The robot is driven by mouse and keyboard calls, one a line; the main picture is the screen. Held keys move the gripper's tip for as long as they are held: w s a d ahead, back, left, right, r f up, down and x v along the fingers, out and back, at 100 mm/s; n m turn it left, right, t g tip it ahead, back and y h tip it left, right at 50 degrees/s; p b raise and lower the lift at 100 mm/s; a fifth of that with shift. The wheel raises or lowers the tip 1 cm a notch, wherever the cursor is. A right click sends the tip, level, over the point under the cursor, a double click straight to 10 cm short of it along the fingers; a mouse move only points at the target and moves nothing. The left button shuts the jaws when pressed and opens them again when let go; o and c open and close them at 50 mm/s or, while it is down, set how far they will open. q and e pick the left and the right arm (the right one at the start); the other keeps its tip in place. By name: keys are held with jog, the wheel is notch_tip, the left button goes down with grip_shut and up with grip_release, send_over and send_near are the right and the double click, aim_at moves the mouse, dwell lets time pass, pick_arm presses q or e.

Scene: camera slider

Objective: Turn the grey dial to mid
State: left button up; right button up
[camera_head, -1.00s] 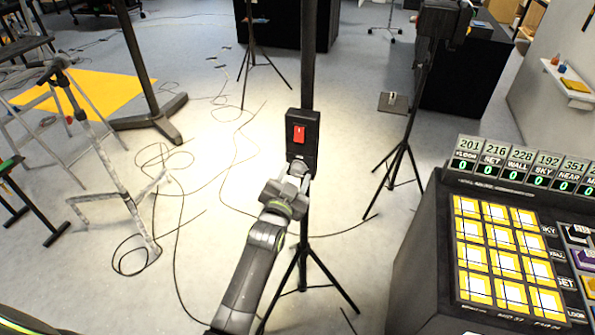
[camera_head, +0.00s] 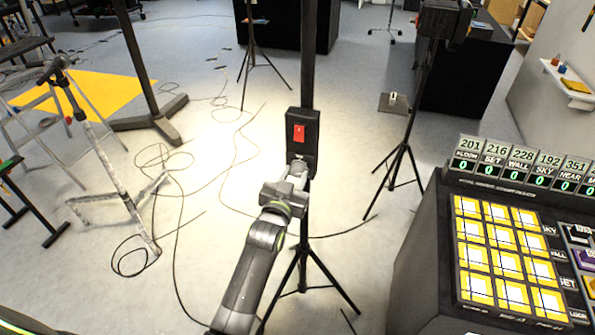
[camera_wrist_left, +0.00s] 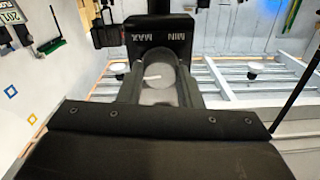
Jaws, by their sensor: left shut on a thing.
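The grey dial (camera_wrist_left: 160,76) is on the black control box (camera_head: 303,128), which is mounted on a dark stand. My left gripper (camera_head: 297,168) reaches the lower part of the box from below. In the left wrist view its two fingers (camera_wrist_left: 158,88) stand on either side of the round dial and are shut on it. A white pointer line lies across the dial, nearly level in that view and slightly tilted. The words MIN and MAX show upside down on the box beyond the dial. My right gripper is not in view.
A red switch (camera_head: 299,133) is on the box above my gripper. The stand's tripod legs (camera_head: 303,262) spread below. A dark console (camera_head: 440,215) with yellow-lit buttons stands at the right. Black cables lie on the floor, and another tripod (camera_head: 402,160) stands behind.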

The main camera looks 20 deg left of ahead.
pick_arm(q)
jog(key=shift+n, duration=0.4)
jog(key=n, duration=0.2)
jog(key=shift+f+n, duration=0.1)
jog(key=shift+n, duration=0.9)
jog(key=shift+b, duration=0.3)
jog(key=n, duration=0.3)
jog(key=shift+n, duration=0.6)
